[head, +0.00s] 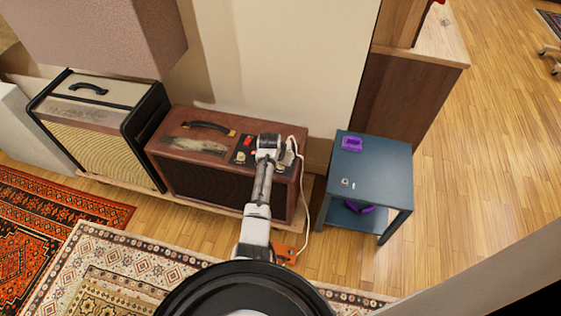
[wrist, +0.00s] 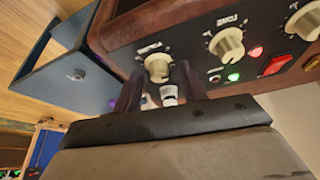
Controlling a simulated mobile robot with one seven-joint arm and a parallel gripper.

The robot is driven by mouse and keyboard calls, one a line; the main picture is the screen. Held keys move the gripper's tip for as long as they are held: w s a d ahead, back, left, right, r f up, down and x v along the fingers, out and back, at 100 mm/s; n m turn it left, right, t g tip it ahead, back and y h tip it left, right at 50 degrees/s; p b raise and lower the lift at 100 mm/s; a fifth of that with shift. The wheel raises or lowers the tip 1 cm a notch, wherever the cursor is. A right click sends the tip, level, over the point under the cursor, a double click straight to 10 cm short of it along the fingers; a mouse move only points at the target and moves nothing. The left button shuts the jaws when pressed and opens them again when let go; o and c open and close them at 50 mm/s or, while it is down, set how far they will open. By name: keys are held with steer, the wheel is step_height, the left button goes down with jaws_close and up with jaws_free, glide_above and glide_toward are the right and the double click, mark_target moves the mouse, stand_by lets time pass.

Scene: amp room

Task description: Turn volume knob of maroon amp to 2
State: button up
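The maroon amp (head: 215,165) stands against the wall, its top panel carrying controls at the right end. In the wrist view its dark panel (wrist: 200,58) shows several cream knobs with white markings. The nearest cream knob (wrist: 157,67) lies between the two dark fingertips of my gripper (wrist: 160,76). The fingers are apart, one on each side of this knob, with a gap visible on both sides. I cannot read the knob's setting. In the head view my gripper (head: 270,150) is over the panel's right end and hides the knob.
A white cable (head: 304,195) hangs at the amp's right. A blue side table (head: 385,165) stands to the right, and a cream amp (head: 95,120) to the left.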

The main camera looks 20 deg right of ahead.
steer(key=shift+r, duration=0.15)
steer(key=b+v, duration=0.1)
steer(key=v, duration=1.2)
steer(key=shift+r, duration=0.3)
